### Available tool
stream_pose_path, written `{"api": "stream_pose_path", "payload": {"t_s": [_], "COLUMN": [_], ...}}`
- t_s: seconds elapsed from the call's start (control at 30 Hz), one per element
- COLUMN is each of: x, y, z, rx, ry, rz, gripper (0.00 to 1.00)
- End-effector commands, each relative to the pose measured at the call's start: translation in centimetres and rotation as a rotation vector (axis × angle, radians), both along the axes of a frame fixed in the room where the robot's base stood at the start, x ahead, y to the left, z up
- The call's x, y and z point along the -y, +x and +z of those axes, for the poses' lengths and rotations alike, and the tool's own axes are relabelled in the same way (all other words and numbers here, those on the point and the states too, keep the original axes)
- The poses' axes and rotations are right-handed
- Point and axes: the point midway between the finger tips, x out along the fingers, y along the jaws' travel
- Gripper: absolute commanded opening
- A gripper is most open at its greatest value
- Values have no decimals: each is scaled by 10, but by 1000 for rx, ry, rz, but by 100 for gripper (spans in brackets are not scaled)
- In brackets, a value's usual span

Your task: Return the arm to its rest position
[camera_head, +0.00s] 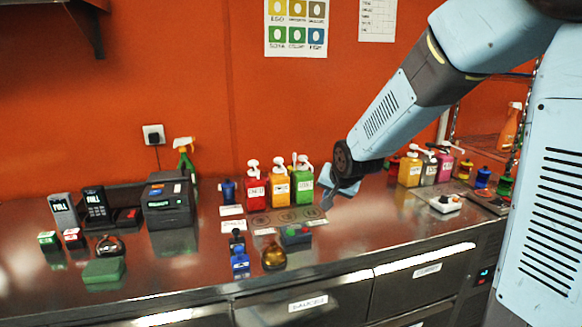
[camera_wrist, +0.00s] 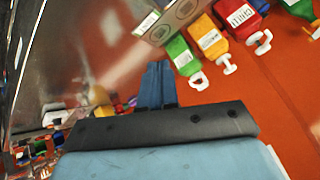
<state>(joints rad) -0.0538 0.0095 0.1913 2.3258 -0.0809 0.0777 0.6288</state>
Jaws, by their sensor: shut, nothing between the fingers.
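My arm is light blue with dark joints and reaches in from the upper right of the head view. My gripper (camera_head: 328,203) is over the steel counter (camera_head: 190,255), just right of the green pump bottle. In the wrist view my gripper (camera_wrist: 157,66) shows as narrow blue fingers set close together, with nothing between them. In that view a green bottle (camera_wrist: 182,55), a yellow bottle (camera_wrist: 208,40) and a red bottle (camera_wrist: 238,18) are beyond the fingers, to the right. I cannot tell the exact height of the fingertips above the counter.
Red (camera_head: 256,190), yellow (camera_head: 279,188) and green (camera_head: 304,184) pump bottles stand in a row left of my gripper. More pump bottles, including a yellow one (camera_head: 410,170), stand to its right. A black printer (camera_head: 168,201) stands at the left.

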Motion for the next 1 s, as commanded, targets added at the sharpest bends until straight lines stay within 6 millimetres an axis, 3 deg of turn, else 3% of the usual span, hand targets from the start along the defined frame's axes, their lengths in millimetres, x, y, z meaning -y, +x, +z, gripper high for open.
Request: {"api": "stream_pose_path", "payload": {"t_s": [0.2,0.5,0.73,1.0], "x": [38,81,106,124], "y": [-50,-129,-196,-264], "z": [42,80,99,107], "rx": [-23,-78,-125,-174], "ry": [-112,-229,-290,-327], "rz": [25,69,118,184], "gripper": [0,0,0,0]}}
